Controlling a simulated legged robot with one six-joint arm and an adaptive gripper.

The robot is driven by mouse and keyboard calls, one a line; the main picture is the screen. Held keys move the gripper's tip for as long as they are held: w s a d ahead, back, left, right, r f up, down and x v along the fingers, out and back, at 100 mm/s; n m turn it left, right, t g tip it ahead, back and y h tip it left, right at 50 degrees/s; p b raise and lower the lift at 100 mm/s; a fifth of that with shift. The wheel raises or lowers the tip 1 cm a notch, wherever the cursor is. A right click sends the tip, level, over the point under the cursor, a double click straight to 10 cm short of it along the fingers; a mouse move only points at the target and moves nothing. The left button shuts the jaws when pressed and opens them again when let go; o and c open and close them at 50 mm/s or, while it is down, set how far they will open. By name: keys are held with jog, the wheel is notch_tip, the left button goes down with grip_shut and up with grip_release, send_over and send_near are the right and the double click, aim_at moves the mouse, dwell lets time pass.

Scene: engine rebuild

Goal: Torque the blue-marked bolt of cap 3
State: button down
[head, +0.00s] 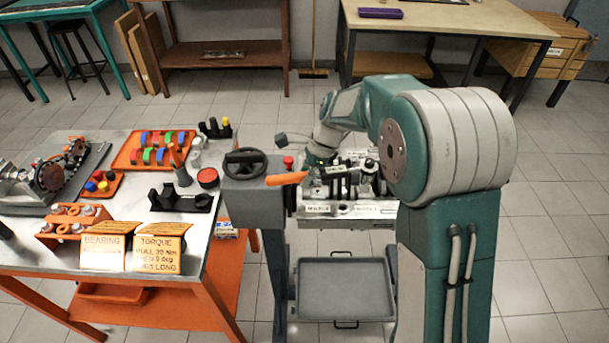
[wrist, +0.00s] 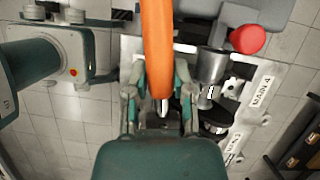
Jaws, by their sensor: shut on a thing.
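My gripper (wrist: 158,92) is shut on the orange handle of a wrench (wrist: 157,40) in the wrist view. In the head view the orange handle (head: 287,179) sticks out to the left of my gripper (head: 314,172), above the engine block (head: 348,210). The block carries a row of dark caps and white labels. The wrist view shows the block beside the gripper, with a label reading MAIN 4 (wrist: 262,92) and another label (wrist: 233,148) below it. The wrench's working end is hidden under my gripper. I cannot make out cap 3's blue-marked bolt.
A grey vice-like stand with a handwheel (head: 246,162) and a red knob (head: 288,161) adjoin the block. The workbench (head: 128,140) at left holds coloured parts, black holders and the BEARING (head: 103,252) and TORQUE (head: 159,252) cards. A grey tray (head: 345,288) sits below the block.

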jog(key=shift+w+a+m+t, duration=0.15)
jog(key=shift+w+m+t, duration=0.45)
jog(key=shift+w+m, duration=1.25)
dwell(4.4)
jog(key=shift+w+n, duration=0.35)
dwell(1.1)
jog(key=shift+s, duration=0.2)
